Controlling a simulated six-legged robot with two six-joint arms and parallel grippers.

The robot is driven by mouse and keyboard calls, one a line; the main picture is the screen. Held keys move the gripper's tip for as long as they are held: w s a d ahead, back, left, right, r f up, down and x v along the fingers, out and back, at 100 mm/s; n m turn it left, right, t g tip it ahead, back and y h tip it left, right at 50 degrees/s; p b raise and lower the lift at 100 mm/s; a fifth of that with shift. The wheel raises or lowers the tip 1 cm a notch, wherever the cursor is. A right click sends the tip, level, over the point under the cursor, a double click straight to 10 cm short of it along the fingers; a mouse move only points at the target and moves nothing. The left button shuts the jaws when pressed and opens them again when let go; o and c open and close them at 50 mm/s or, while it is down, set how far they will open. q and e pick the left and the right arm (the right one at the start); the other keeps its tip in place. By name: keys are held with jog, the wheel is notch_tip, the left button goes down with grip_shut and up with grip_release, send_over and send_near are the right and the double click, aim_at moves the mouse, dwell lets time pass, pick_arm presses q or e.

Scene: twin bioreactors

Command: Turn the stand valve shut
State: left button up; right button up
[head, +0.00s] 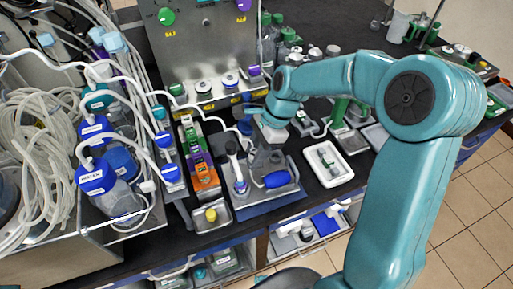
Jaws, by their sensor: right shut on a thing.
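My right gripper (268,160) points down over a blue tray-like stand (262,205) on the black bench. It is shut on what looks like the stand valve, but its fingers and wrist hide most of the grip. A rounded blue part (277,179) shows just below and to the right of the fingers. I cannot tell how far the valve is turned. A bottle-like vessel with a dark top (238,175) stands on the same stand, left of the gripper. My left gripper is not in view.
Blue-capped bottles (97,178) and coiled clear tubing (45,160) crowd the left. A row of green, purple and orange blocks (200,160) stands left of the blue stand. A white tray (328,163) lies to its right. A metal panel (205,50) rises behind.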

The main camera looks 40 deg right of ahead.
jog(key=m, duration=0.1)
jog(key=m+t+p, duration=0.1)
jog(key=m, duration=0.2)
jog(key=shift+s+r+m+t+h+p, duration=0.1)
jog(key=shift+r+m+t+h+p, duration=0.2)
jog(key=shift+t+p, duration=0.1)
jog(key=m+t+h+p, duration=0.1)
jog(key=m+p, duration=0.1)
jog(key=m, duration=0.2)
jog(key=shift+a+f+p, duration=0.1)
jog(key=shift+f+p, duration=0.05)
jog(key=shift+p, duration=0.15)
jog(key=shift+m+h, duration=0.3)
jog(key=o, duration=1.1)
jog(key=shift+s, duration=0.1)
jog(key=shift+c, duration=0.2)
jog(key=shift+f, duration=0.1)
jog(key=v, duration=1.6)
jog(key=shift+p, duration=0.4)
